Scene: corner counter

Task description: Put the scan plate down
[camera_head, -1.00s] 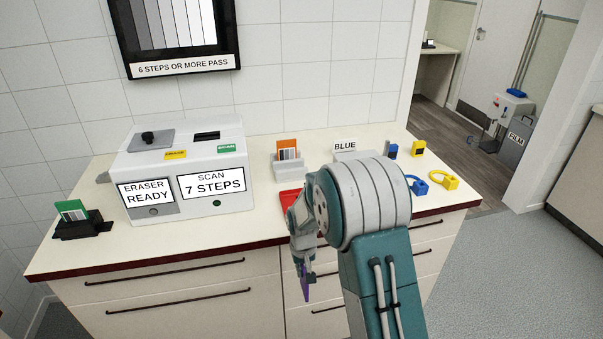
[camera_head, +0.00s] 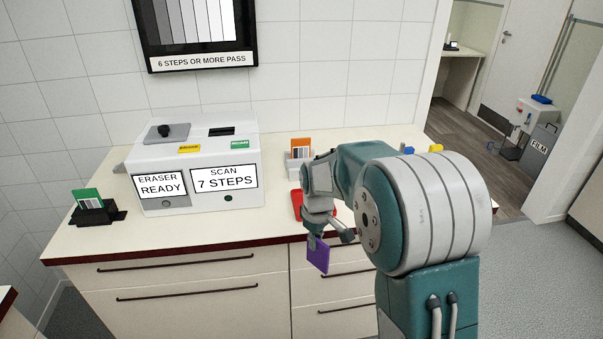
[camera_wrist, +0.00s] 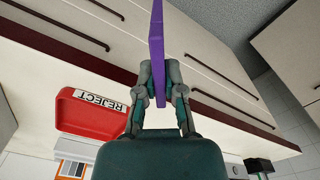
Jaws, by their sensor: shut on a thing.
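The scan plate is a flat purple plate (camera_head: 319,254). It hangs below my gripper (camera_head: 316,236), in front of the counter's front edge. In the wrist view my gripper (camera_wrist: 158,85) is shut on the purple plate (camera_wrist: 156,40), with a finger on each side of it. The plate is clear of the counter top. A red tray (camera_head: 297,205) lies on the counter behind my gripper. In the wrist view the red tray (camera_wrist: 85,122) carries the label REJECT. Part of the tray is hidden by my arm in the head view.
A white scanner (camera_head: 190,165) reads ERASER READY and SCAN 7 STEPS. A black holder (camera_head: 95,213) with a green-topped plate stands at the left. An orange-topped plate (camera_head: 301,148) stands in a grey holder at the back. The counter top (camera_head: 200,228) is bare before the scanner.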

